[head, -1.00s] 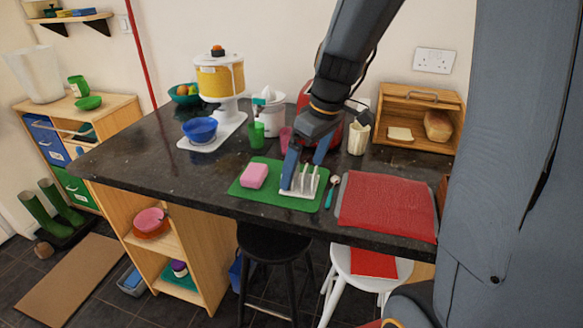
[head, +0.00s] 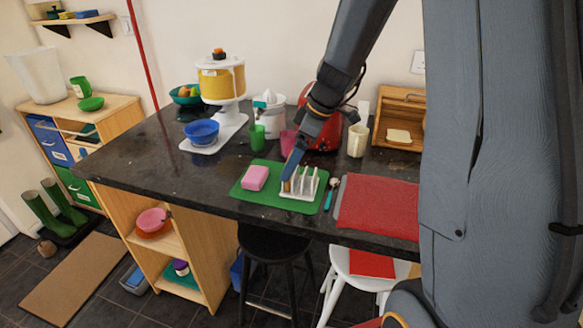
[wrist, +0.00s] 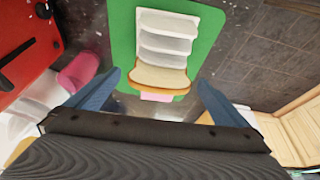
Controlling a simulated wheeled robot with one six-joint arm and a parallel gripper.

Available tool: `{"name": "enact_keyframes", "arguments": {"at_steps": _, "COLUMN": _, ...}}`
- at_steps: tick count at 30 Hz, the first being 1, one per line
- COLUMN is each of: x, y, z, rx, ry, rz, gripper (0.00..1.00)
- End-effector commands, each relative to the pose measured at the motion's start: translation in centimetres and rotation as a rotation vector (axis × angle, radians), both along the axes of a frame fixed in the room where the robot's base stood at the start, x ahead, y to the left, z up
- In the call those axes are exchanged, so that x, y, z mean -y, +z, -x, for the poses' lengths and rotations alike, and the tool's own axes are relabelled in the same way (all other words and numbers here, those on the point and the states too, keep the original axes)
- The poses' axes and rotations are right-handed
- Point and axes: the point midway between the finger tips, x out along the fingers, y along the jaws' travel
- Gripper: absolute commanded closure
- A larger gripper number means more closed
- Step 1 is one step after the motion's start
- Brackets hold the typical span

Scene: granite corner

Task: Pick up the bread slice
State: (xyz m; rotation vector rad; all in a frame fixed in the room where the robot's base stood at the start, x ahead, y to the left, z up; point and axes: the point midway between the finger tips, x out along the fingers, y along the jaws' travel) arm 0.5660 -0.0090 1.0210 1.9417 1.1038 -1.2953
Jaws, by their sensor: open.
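A bread slice (wrist: 160,77) stands in the near end of a white toast rack (wrist: 168,42) in the wrist view. In the head view, only a small tan edge of the slice shows, at the left end of the rack (head: 303,190). The rack stands on a green mat (head: 239,190). My gripper (wrist: 158,82) is open, with one blue finger on each side of the slice and a gap to both. In the head view, one finger (head: 291,165) points down at the rack's left end and the other is hidden.
A pink sponge (head: 255,178) lies left of the rack on the mat. A teal-handled spoon (head: 329,197) and a red placemat (head: 378,207) lie to the right. A green cup (head: 257,136), a pink cup (head: 288,142) and a red appliance (head: 322,136) stand behind. Another slice (head: 398,137) sits in the wooden box.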

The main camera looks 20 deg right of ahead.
Motion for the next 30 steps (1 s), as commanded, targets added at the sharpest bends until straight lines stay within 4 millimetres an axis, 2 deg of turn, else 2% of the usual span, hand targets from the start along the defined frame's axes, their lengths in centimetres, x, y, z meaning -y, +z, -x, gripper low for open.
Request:
{"name": "enact_keyframes", "arguments": {"at_steps": 6, "x": -0.7, "y": -2.0, "z": -0.4, "rx": -0.001, "ry": 0.0, "rz": 0.0, "gripper": 0.0}}
{"name": "enact_keyframes", "arguments": {"at_steps": 15, "x": -0.8, "y": -2.4, "z": -0.5, "rx": 0.001, "ry": 0.0, "rz": 0.0, "gripper": 0.0}}
{"name": "enact_keyframes", "arguments": {"at_steps": 17, "x": -0.8, "y": -2.4, "z": -0.5, "rx": 0.001, "ry": 0.0, "rz": 0.0, "gripper": 0.09}}
{"name": "enact_keyframes", "arguments": {"at_steps": 23, "x": -0.8, "y": -2.3, "z": -0.5, "rx": 0.001, "ry": 0.0, "rz": 0.0, "gripper": 0.42}}
{"name": "enact_keyframes", "arguments": {"at_steps": 30, "x": -0.8, "y": -2.3, "z": -0.5, "rx": 0.001, "ry": 0.0, "rz": 0.0, "gripper": 0.43}}
